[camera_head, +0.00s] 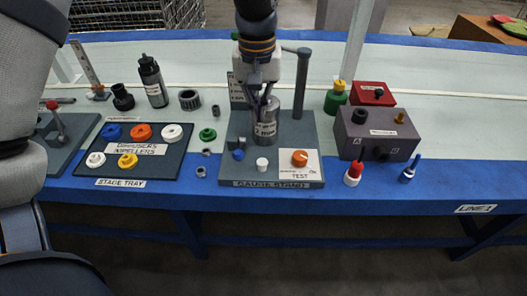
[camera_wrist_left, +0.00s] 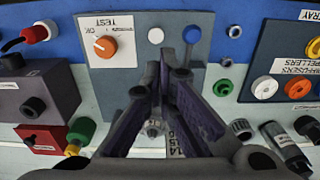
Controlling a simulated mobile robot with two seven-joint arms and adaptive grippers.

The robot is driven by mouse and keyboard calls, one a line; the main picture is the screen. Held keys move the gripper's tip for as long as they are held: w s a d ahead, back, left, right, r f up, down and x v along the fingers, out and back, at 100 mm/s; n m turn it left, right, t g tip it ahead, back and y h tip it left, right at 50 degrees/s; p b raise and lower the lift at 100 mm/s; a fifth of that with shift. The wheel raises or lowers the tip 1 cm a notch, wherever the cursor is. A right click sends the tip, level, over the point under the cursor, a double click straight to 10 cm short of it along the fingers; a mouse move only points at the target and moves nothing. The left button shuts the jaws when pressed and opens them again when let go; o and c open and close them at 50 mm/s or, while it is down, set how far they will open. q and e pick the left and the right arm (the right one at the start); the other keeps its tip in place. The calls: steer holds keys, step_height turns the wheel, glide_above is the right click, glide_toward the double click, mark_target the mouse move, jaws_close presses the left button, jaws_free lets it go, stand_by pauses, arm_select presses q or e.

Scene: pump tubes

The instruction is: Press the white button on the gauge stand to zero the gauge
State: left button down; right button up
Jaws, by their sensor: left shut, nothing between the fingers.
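The gauge stand (camera_head: 228,178) is a grey plate near the table's front edge, with a blue knob (camera_head: 239,154), a white button (camera_head: 262,165) and an orange TEST knob (camera_head: 299,158). In the left wrist view the white button (camera_wrist_left: 155,35) is uncovered, just beyond my fingertips. My left gripper (camera_head: 265,98) points down over the stand, behind the button and apart from it. Its dark purple fingers (camera_wrist_left: 167,65) are shut with nothing between them. A labelled metal cylinder (camera_head: 266,130) stands below and partly behind the fingers. My right gripper is not seen.
A grey post with an arm (camera_head: 302,85) rises at the stand's back right. The stage tray (camera_head: 100,172) with coloured rings lies left. A grey box (camera_head: 375,145), a red box (camera_head: 372,88) and small red and blue parts are right. Small rings lie between tray and stand.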

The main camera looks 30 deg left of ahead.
mark_target(259, 165)
arm_select(q)
step_height(259, 165, down, 14)
steer(key=shift+w+f+b, duration=0.1)
steer(key=shift+b, duration=0.65)
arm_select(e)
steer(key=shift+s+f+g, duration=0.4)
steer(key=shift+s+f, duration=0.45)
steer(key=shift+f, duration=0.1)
